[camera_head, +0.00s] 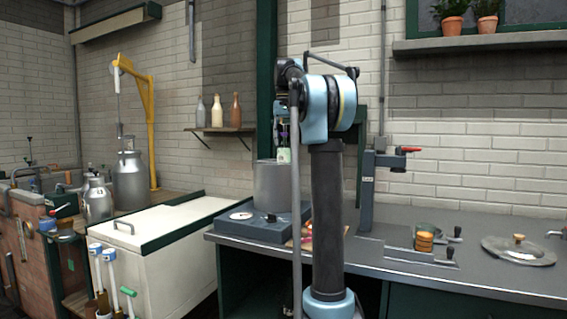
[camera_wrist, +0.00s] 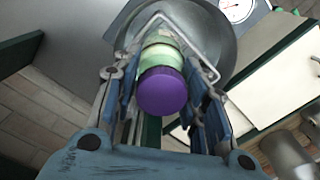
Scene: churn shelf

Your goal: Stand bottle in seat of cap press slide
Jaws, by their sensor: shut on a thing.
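The bottle is pale green with a purple cap (camera_wrist: 162,91). My gripper (camera_wrist: 165,100) is shut on the bottle, with blue fingers on either side of it in the wrist view. In the head view the bottle (camera_head: 284,155) hangs upright just above or behind the grey pot, with part of my arm beside it. The cap press appears to be the dark upright post (camera_head: 367,190) with a red lever (camera_head: 410,149) on the bench. To its front right is a low grey base (camera_head: 410,256) with a round holder and stacked orange discs (camera_head: 425,241); I cannot tell whether this is the slide seat.
The grey pot (camera_head: 272,187) stands on a dark unit with a dial (camera_head: 241,215). A lid with a knob (camera_head: 519,249) lies at the right of the bench (camera_head: 480,275). A white chest (camera_head: 170,250) and milk cans (camera_head: 130,180) stand left. A shelf holds three bottles (camera_head: 217,110).

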